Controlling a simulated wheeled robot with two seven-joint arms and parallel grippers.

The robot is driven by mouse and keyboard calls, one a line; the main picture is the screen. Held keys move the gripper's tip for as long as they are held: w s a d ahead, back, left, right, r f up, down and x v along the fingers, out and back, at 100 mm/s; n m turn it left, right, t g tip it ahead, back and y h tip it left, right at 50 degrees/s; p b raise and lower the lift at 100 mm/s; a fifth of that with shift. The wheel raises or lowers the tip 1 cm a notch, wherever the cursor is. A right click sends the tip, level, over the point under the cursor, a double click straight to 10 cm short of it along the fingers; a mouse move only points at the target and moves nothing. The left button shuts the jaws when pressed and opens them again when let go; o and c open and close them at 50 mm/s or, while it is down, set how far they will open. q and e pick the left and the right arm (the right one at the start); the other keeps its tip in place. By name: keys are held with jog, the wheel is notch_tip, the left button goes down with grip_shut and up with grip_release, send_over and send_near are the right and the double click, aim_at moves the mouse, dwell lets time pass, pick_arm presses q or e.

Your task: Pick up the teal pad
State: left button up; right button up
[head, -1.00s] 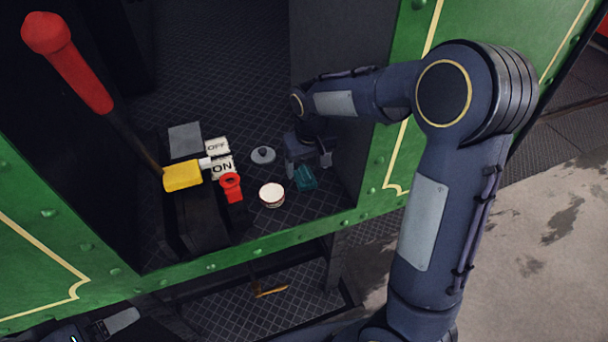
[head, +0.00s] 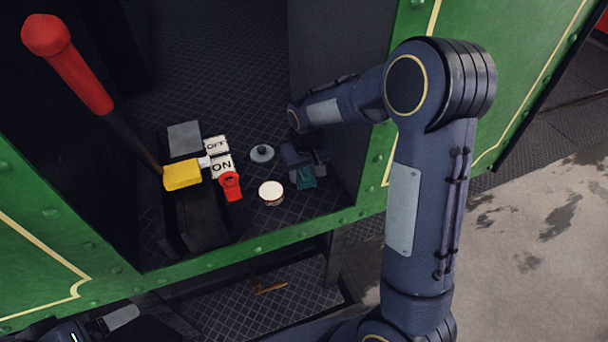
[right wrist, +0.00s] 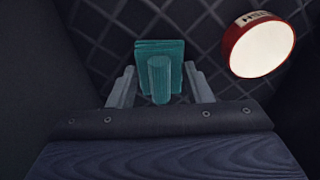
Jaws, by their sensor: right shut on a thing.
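The teal pad (head: 306,180) is on the dark cab floor near the green sill, at the right of the opening. My right gripper (head: 303,176) reaches down over it and is shut on it. In the right wrist view the teal pad (right wrist: 174,50) with its upright teal grip (right wrist: 160,80) sits between the two grey fingers (right wrist: 160,88). I cannot tell whether the pad is clear of the floor. Part of my left gripper (head: 112,322) shows at the bottom left edge; its jaws are not clear.
A round white-topped tin (head: 271,192) with a red side stands just left of the pad. Behind it is a grey lid (head: 262,154) with a knob. Left are OFF/ON plates (head: 221,167), a red piece (head: 231,186), a yellow block (head: 182,175) and a red-handled lever (head: 70,65).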

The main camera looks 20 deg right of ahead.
aim_at(304, 169)
jog(key=shift+r, duration=0.4)
notch_tip(304, 169, up, 2)
jog(key=shift+r, duration=0.2)
jog(key=s+a+r+b, duration=0.1)
jog(key=s+a+r, duration=0.2)
jog(key=s+r, duration=0.6)
jog(key=s, duration=0.4)
jog(key=shift+s+r+b, duration=0.35)
jog(key=shift+r+b, duration=0.05)
jog(key=shift+a, duration=0.1)
